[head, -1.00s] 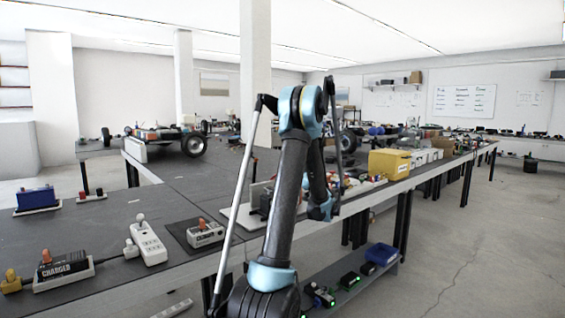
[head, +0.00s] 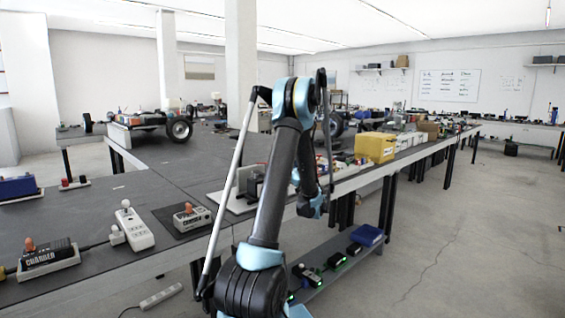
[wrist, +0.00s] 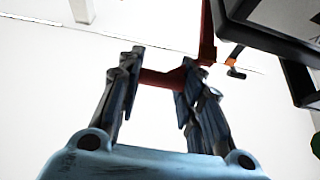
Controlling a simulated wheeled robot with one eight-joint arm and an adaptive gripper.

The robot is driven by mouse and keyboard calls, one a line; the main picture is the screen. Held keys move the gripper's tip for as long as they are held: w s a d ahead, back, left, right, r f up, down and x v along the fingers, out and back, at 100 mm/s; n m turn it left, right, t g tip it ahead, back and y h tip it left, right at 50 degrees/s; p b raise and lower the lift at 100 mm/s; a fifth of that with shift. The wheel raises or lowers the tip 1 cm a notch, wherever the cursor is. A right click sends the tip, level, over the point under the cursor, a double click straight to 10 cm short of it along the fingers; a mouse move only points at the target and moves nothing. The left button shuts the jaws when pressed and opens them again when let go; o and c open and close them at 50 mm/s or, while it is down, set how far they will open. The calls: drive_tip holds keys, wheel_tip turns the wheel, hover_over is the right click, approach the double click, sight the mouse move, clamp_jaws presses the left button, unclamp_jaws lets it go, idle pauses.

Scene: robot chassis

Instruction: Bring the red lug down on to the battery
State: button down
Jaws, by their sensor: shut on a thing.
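My gripper (wrist: 155,85) shows in the wrist view with its two dark fingers on either side of a red bar. This red piece, which looks like the red lug (wrist: 160,78), runs between the fingertips and joins a taller red part at the right. In the head view my arm reaches forward along the bench edge, and its own links hide the jaws and the lug. A dark box (head: 251,184) stands on a white plate just left of my arm; I cannot tell whether it is the battery.
The long dark bench (head: 160,195) carries a charger (head: 48,254), a white power strip (head: 134,228) and a yellow box (head: 375,147). A lower shelf (head: 345,262) holds several small units. Open floor lies to the right. A dark frame (wrist: 285,40) looms close at the wrist view's upper right.

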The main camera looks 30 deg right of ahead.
drive_tip(key=c, duration=1.1)
unclamp_jaws()
drive_tip(key=v, duration=1.2)
drive_tip(key=shift+w, duration=0.1)
